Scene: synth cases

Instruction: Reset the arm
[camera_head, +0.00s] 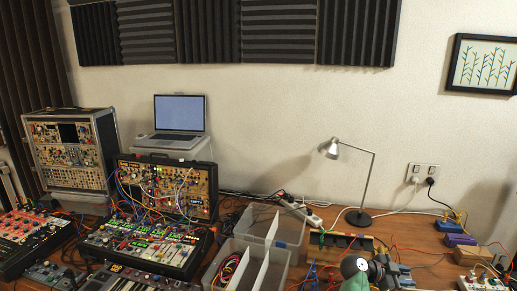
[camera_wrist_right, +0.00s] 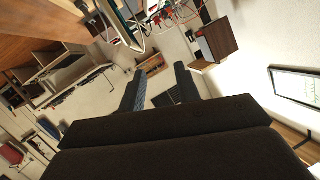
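My right gripper (camera_head: 386,268) shows at the bottom right of the head view, low in front of the desk, partly cut off by the lower edge. In the right wrist view its two dark fingers (camera_wrist_right: 160,72) stand apart with a gap between them. Nothing is held between them. My left gripper is in neither view. The task names no other object.
The desk (camera_head: 440,272) carries synth cases (camera_head: 165,188), a keyboard (camera_head: 135,281), a divided clear bin (camera_head: 285,231), a lamp (camera_head: 359,216) and many loose cables. A laptop (camera_head: 179,118) stands behind.

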